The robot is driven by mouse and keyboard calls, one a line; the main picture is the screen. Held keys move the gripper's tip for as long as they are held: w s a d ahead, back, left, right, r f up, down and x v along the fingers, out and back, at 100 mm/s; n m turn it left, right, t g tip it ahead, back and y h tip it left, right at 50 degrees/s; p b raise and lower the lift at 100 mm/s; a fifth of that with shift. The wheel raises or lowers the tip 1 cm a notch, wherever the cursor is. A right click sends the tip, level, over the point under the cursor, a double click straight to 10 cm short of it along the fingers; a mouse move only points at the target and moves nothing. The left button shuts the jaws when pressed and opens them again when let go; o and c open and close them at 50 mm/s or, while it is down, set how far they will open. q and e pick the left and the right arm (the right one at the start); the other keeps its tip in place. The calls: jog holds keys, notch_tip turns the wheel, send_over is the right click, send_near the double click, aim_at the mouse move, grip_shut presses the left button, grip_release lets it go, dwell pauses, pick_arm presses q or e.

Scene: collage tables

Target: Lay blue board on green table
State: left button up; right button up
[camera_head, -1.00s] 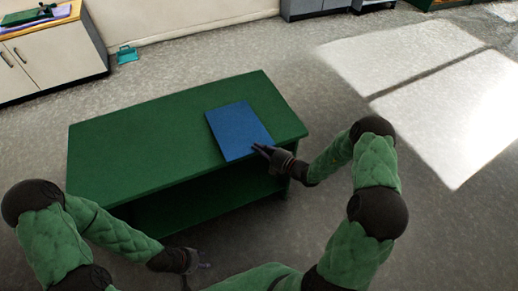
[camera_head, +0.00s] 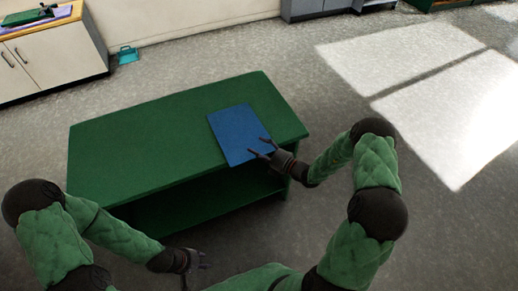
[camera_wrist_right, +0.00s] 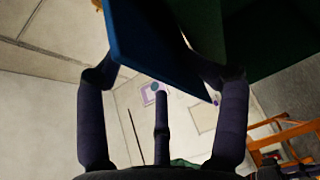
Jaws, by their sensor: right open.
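The blue board (camera_head: 239,134) lies flat on the green table (camera_head: 140,140), towards its right end, with its near edge at the table's front edge. My right gripper (camera_head: 260,147) is open at the board's near right corner, its fingers spread. In the right wrist view the board (camera_wrist_right: 150,45) reaches between the spread fingers of the right gripper (camera_wrist_right: 165,85). Whether a finger touches it I cannot tell. My left gripper (camera_head: 204,267) is low in front of the table, away from the board; its fingers are too small to read.
The table top left of the board is bare. The table has an open lower shelf (camera_head: 200,205) at the front. A white cabinet (camera_head: 55,58) stands at the back left, with a teal dustpan (camera_head: 127,56) on the floor beside it. The floor on the right is clear.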

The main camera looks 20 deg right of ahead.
jog(key=shift+f, duration=0.2)
dwell(0.4)
jog(key=shift+f+b, duration=0.7)
jog(key=shift+f, duration=0.65)
jog(key=shift+s, duration=0.1)
jog(key=shift+s+d+p, duration=0.1)
jog(key=shift+s+p, duration=0.25)
jog(key=s+p, duration=0.3)
jog(key=s, duration=0.5)
